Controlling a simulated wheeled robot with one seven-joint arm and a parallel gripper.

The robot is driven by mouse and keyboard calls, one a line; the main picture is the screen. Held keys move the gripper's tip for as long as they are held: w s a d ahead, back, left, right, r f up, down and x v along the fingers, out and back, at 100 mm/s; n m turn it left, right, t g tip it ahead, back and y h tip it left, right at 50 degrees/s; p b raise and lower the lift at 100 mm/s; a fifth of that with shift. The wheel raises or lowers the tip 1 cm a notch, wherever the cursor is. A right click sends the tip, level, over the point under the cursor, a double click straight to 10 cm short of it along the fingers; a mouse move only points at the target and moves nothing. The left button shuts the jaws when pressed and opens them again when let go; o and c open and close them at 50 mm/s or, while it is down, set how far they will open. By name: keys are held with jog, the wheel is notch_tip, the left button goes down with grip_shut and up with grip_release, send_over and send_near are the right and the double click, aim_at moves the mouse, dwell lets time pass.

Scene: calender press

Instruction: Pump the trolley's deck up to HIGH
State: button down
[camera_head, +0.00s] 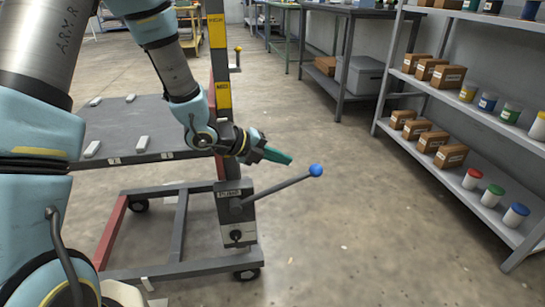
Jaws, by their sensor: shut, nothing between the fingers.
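The trolley stands at the left with its dark grey deck (125,130) roughly level on a red and grey wheeled frame. A grey mast with yellow labels (223,97) rises at the deck's right edge. A pump box (235,207) on the mast's lower part bears a grey lever with a blue ball knob (316,170) that points right and slightly up. My gripper (283,157) is shut and empty, with green fingertips. In the picture it is just left of and above the blue knob, apart from it. The label text by the mast is too small to read surely.
Several pale blocks (142,144) lie on the deck. A small lever with a yellow knob (238,49) sits high on the mast. Grey shelves (470,115) with boxes and jars stand at the right. A dark workbench (345,13) is behind. The floor between is clear.

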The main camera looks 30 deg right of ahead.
aim_at(311, 169)
jog(key=b+x, duration=0.1)
jog(key=x, duration=0.7)
